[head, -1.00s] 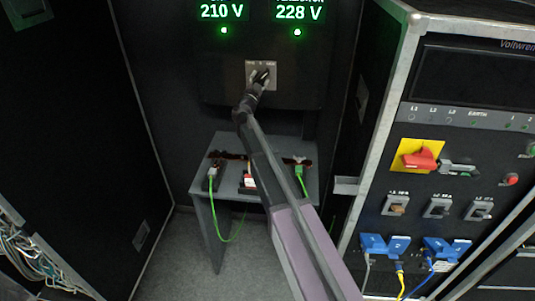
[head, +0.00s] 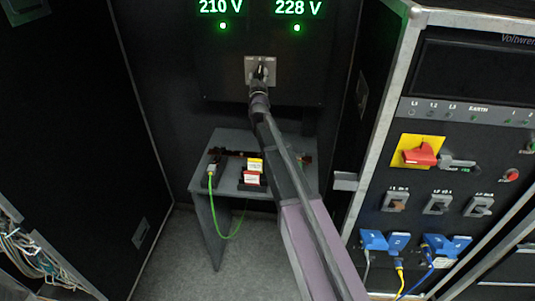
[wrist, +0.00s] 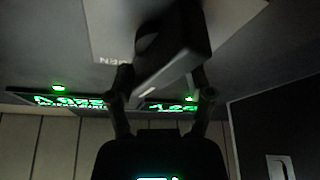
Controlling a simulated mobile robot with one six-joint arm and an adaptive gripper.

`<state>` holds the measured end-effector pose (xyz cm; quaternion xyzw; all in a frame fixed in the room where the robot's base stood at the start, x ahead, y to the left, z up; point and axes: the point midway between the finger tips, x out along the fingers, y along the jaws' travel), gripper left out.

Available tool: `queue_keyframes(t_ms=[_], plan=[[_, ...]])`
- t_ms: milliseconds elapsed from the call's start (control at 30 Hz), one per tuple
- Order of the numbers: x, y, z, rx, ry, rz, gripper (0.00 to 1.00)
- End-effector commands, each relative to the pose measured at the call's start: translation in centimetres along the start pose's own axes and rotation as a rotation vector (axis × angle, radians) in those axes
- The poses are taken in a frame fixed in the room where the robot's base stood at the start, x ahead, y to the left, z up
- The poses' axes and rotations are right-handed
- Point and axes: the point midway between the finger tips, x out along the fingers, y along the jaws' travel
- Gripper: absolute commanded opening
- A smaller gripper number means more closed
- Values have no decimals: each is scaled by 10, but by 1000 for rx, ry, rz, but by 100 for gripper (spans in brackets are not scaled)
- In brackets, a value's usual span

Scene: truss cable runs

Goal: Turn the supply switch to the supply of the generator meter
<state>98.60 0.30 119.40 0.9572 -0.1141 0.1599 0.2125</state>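The supply switch is a black knob on a pale plate (head: 246,66) below two lit meters. The left meter (head: 221,8) reads 210 V and the right meter (head: 297,8) reads 228 V; their names are cut off. My gripper (head: 260,76) is at the knob and hides much of it. In the wrist view the knob (wrist: 172,48) has a white line slanting from lower left to upper right. My gripper's fingers (wrist: 162,88) stand apart on either side of it; contact is unclear.
A grey table (head: 226,183) below holds small connectors with a green cable. A rack (head: 450,120) on the right has a red rotary switch (head: 419,154), breakers and blue plugs. A dark panel closes the left side.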

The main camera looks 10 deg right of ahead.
Motion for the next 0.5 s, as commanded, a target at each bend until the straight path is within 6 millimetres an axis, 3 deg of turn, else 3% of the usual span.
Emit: queue_keyframes(t_ms=[500], plan=[[0,-1,0,-328,0,-136,66]])
